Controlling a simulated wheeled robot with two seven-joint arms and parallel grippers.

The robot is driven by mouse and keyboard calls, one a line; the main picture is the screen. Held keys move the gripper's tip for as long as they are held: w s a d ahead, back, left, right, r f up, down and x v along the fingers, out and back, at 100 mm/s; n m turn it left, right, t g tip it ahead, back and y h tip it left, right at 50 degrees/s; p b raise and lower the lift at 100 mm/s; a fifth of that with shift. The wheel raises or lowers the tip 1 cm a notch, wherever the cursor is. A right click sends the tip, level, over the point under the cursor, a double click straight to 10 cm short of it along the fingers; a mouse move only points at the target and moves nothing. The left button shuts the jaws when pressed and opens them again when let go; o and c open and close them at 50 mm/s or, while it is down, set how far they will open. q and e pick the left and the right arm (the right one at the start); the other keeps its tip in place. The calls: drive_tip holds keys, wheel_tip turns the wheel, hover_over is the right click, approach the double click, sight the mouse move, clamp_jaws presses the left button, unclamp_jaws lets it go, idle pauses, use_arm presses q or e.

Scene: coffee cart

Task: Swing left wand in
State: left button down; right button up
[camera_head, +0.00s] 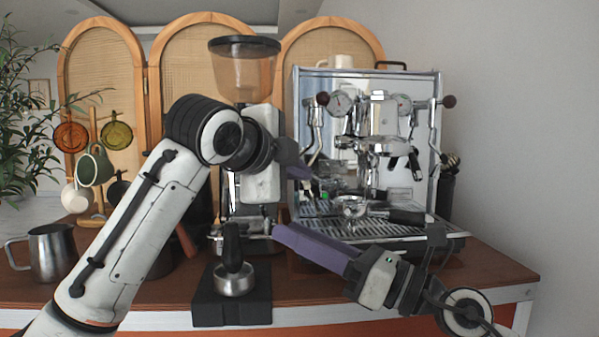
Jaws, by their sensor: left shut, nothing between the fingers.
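The espresso machine (430,95) stands at the right of the cart. Its left wand (317,130) is a chrome tube hanging from the upper left of the front, below a dark knob. The wand's lower end is close to my left gripper and its tip is hard to make out.
A portafilter (352,207) sits over the drip tray (325,228). The grinder (245,75) stands left of the machine, partly behind my left arm. A tamper (233,270) stands on a black mat (205,305). A steel pitcher (52,252) and a mug tree (95,150) are at the left.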

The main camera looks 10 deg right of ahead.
drive_tip(key=s+d+f+m+t+h, duration=0.2)
drive_tip(key=f+m+h, duration=0.2)
drive_tip(key=f+m, duration=0.55)
drive_tip(key=s+d+f+m+t+h, duration=0.2)
drive_tip(key=f+m+h, duration=0.2)
drive_tip(key=f+m, duration=0.6)
drive_tip(key=s+d+f+m+t+h, duration=0.2)
drive_tip(key=s+f+m+h, duration=0.1)
drive_tip(key=f+m, duration=0.75)
use_arm(q)
drive_tip(key=shift+w+f+p, duration=0.35)
drive_tip(key=shift+f+p, duration=0.1)
drive_tip(key=shift+p, duration=0.5)
use_arm(e)
drive_tip(key=s+d+f+m+g+h, duration=0.3)
drive_tip(key=s+f+m+g, duration=0.5)
drive_tip(key=s+f, duration=1.1)
drive_tip(key=s+m, duration=0.1)
drive_tip(key=m, duration=0.3)
drive_tip(key=shift+s+d+f+g, duration=0.25)
drive_tip(key=shift+d+g, duration=0.05)
drive_tip(key=shift+g, duration=0.1)
